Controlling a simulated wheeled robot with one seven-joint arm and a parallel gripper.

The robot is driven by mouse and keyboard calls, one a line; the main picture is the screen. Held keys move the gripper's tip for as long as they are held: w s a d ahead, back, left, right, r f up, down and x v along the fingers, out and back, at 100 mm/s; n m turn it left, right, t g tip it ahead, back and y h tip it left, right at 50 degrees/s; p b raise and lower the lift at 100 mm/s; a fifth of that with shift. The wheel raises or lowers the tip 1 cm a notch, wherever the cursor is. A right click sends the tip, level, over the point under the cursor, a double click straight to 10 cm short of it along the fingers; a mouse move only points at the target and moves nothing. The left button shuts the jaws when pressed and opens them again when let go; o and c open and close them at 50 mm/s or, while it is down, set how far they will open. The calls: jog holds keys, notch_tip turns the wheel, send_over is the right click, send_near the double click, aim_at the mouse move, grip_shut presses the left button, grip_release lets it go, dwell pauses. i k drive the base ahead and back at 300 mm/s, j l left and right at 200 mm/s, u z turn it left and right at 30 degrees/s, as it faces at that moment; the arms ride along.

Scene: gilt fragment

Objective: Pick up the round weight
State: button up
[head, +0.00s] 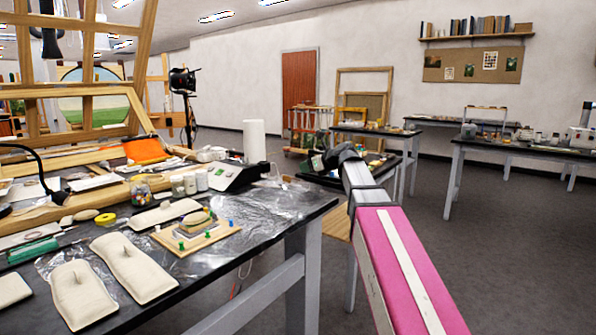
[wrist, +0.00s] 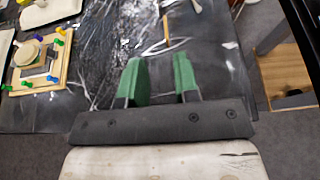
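A wooden board (head: 170,242) with colored pins lies on the dark table, left of my gripper. On it is a small stack topped by a round, cream-colored piece (head: 195,218), which looks like the round weight. In the wrist view this round piece (wrist: 27,52) sits at the upper left on the board (wrist: 50,72), well to the left of my fingers. My gripper (wrist: 160,75) has green finger pads standing apart with nothing between them. In the head view my gripper (head: 335,157) is dark and small, near the table's right end.
Several pale elongated bags (head: 132,268) lie on the plastic-covered table (head: 262,222) around the board. Jars (head: 190,183), a white roll (head: 254,141) and a black-and-white device (head: 238,176) stand behind. A desk lamp (head: 50,185) is at left. Open floor lies to the right.

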aim_at(196, 219)
jog(key=u, duration=1.45)
jog(key=k, duration=1)
